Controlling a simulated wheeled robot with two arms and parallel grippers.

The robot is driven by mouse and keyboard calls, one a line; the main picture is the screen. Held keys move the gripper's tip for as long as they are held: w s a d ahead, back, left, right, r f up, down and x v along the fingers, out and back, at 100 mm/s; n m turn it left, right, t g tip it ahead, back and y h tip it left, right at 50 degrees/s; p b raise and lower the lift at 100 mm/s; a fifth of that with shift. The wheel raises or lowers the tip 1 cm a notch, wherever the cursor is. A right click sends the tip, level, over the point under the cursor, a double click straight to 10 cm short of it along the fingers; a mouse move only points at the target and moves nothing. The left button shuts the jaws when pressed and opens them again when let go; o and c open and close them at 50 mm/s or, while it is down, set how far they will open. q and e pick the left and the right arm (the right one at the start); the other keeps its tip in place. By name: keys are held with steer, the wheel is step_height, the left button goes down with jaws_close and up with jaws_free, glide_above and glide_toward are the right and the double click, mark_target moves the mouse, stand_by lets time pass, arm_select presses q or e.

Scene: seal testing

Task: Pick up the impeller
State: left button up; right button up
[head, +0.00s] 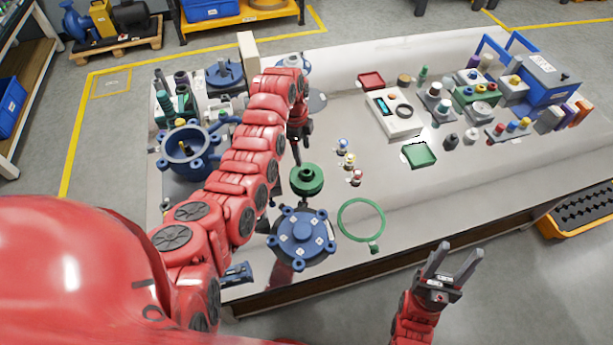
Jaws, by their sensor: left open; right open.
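The impeller appears to be the green round part with a raised hub (307,181), lying on the white table (450,190) near its middle. My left gripper (297,160) points down just above and behind it. Its fingers look narrow and dark, and I see nothing held in them. I cannot tell whether they touch the impeller.
A blue bolted cover (304,236) lies just in front of the impeller, and a green ring (361,220) to its right. A blue pump housing (185,150) stands left of my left arm. Small colored fittings (349,160) lie to the right. The right front tabletop is clear.

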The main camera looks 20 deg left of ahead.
mark_target(306, 169)
arm_select(q)
steer(key=f, duration=0.1)
steer(key=f+p, duration=0.1)
steer(key=f, duration=0.2)
steer(key=shift+s+d+f+p, duration=0.15)
steer(key=shift+d+f+p, duration=0.2)
steer(key=shift+p, duration=0.05)
steer(key=f, duration=0.3)
steer(key=shift+s+d+f, duration=0.1)
steer(key=shift+d, duration=0.15)
steer(key=shift+f+b, duration=0.4)
steer(key=shift+f, duration=0.1)
jaws_close()
